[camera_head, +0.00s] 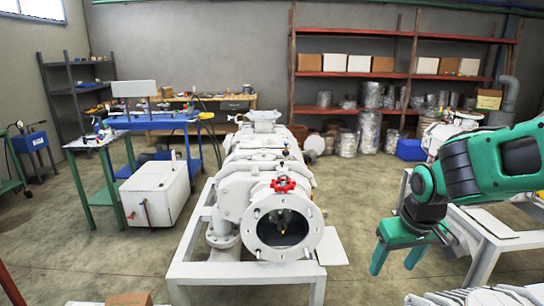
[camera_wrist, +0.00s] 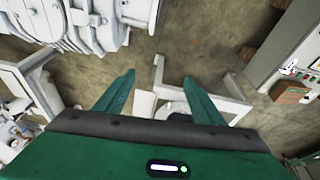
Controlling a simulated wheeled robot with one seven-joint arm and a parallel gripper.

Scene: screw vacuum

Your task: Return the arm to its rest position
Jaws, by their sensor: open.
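My gripper (camera_head: 396,258) is at the right side of the head view, at the end of my green and black arm. Its two green fingers are spread apart and point down, with nothing between them. In the wrist view my gripper (camera_wrist: 160,92) also shows open and empty, above a concrete floor and a white frame. The white screw vacuum pump (camera_head: 262,185) stands on its white frame in the middle of the head view, left of my gripper and apart from it. A red valve handle (camera_head: 283,185) sits on top of its round flange.
A white frame table (camera_head: 490,232) stands under and behind my arm. White ribbed machinery (camera_head: 480,297) is at the bottom right. Red shelves (camera_head: 350,75) with boxes line the back wall. A green table (camera_head: 95,142) and a white tank (camera_head: 155,193) stand left. Floor between pump and gripper is mostly clear.

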